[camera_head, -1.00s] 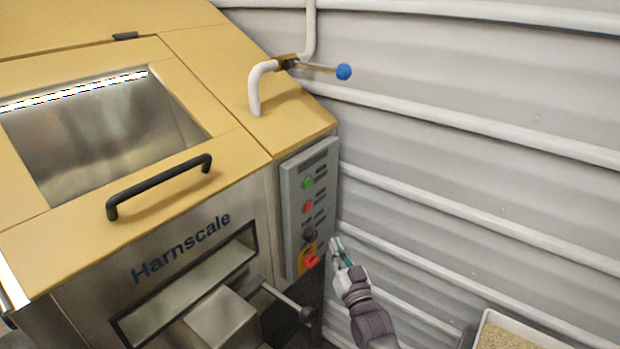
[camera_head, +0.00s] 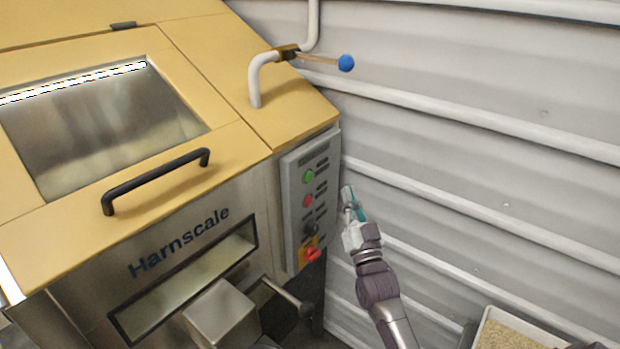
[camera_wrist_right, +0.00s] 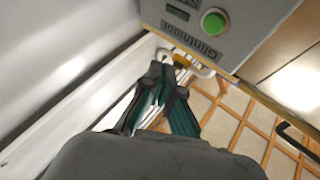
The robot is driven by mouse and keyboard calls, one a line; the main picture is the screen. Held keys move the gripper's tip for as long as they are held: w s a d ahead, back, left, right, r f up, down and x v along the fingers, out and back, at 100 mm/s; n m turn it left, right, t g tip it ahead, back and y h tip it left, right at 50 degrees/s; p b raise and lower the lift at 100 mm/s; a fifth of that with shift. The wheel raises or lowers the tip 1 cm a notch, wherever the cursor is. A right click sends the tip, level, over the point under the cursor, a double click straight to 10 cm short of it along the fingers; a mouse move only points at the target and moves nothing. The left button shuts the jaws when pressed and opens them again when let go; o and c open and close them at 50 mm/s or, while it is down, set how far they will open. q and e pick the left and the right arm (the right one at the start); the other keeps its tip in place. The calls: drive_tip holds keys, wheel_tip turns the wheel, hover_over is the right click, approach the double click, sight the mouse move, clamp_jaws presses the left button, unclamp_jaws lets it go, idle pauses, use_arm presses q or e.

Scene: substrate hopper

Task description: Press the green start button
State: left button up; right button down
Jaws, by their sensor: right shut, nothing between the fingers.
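The green start button (camera_head: 308,176) is the top button on the grey control panel (camera_head: 293,215) at the hopper's right front corner. It also shows in the right wrist view (camera_wrist_right: 214,22), large and near the top. My right gripper (camera_head: 350,196) is shut and empty, to the right of the panel and a little lower than the green button, apart from it. In the right wrist view its dark and teal fingers (camera_wrist_right: 166,88) lie below the button. My left gripper is not in view.
Below the green button are a red button (camera_head: 308,201), a black knob (camera_head: 309,229) and a red switch (camera_head: 313,254). A blue-tipped lever (camera_head: 346,63) sticks out above. The corrugated wall (camera_head: 480,150) is close behind my right gripper. A tray of grain (camera_head: 485,325) is at lower right.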

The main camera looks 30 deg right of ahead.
sight(309, 177)
drive_tip(key=w+a+b, duration=0.2)
drive_tip(key=w+a, duration=0.1)
drive_tip(key=w, duration=0.4)
drive_tip(key=shift+w+b, duration=0.25)
drive_tip(key=shift+b, duration=0.1)
idle(1.1)
drive_tip(key=shift+w+a, duration=0.2)
drive_tip(key=shift+w, duration=0.15)
